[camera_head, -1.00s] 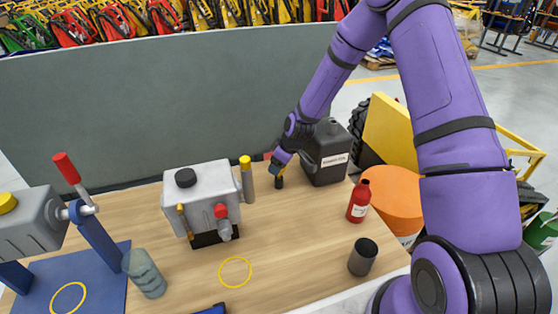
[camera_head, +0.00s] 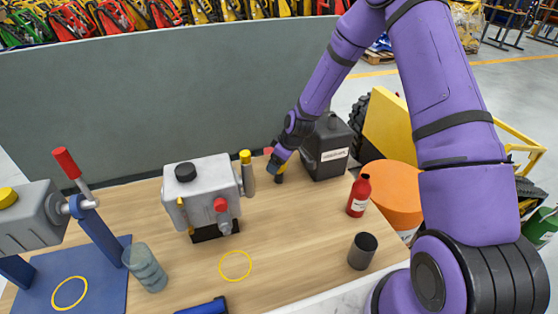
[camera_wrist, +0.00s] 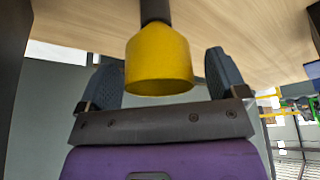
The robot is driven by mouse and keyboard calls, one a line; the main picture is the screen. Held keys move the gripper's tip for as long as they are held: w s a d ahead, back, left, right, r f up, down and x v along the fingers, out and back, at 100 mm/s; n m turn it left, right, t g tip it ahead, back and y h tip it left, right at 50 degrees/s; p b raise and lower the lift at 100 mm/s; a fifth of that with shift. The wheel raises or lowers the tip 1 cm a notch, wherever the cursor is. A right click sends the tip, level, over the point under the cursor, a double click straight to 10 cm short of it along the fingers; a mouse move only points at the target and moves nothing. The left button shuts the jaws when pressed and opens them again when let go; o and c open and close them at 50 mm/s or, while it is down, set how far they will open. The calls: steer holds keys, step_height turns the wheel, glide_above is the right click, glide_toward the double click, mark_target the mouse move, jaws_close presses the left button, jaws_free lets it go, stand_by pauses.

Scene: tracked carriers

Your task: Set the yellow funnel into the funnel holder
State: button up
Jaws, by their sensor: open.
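The yellow funnel (camera_wrist: 160,62) shows in the wrist view as a yellow cup on a dark stem that runs towards the wooden tabletop. My gripper (camera_wrist: 165,78) is open, with one finger on either side of the funnel and a visible gap on each side.
The grey machine (camera_head: 203,190) stands left of my gripper, a black canister (camera_head: 326,160) close on the right. A red bottle (camera_head: 359,194) and dark cup (camera_head: 362,251) stand front right. A grey panel (camera_head: 170,100) closes the back. The table's middle front is mostly clear.

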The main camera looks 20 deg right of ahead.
steer(key=v, duration=1)
steer(key=shift+r, duration=0.4)
steer(key=shift+s+d, duration=0.15)
steer(key=s+d+r+m+h, duration=0.1)
steer(key=s+r+m+h, duration=0.1)
steer(key=s+r, duration=0.75)
steer(key=s+d+r+m+h, duration=0.15)
steer(key=s+r, duration=0.35)
steer(key=r, duration=0.9)
steer(key=s+r+m+t, duration=0.1)
steer(key=s+r, duration=0.3)
steer(key=s, duration=0.6)
steer(key=s+d+r+m+t, duration=0.1)
steer(key=s+r+m, duration=0.3)
steer(key=s, duration=0.6)
steer(key=shift+d, duration=0.2)
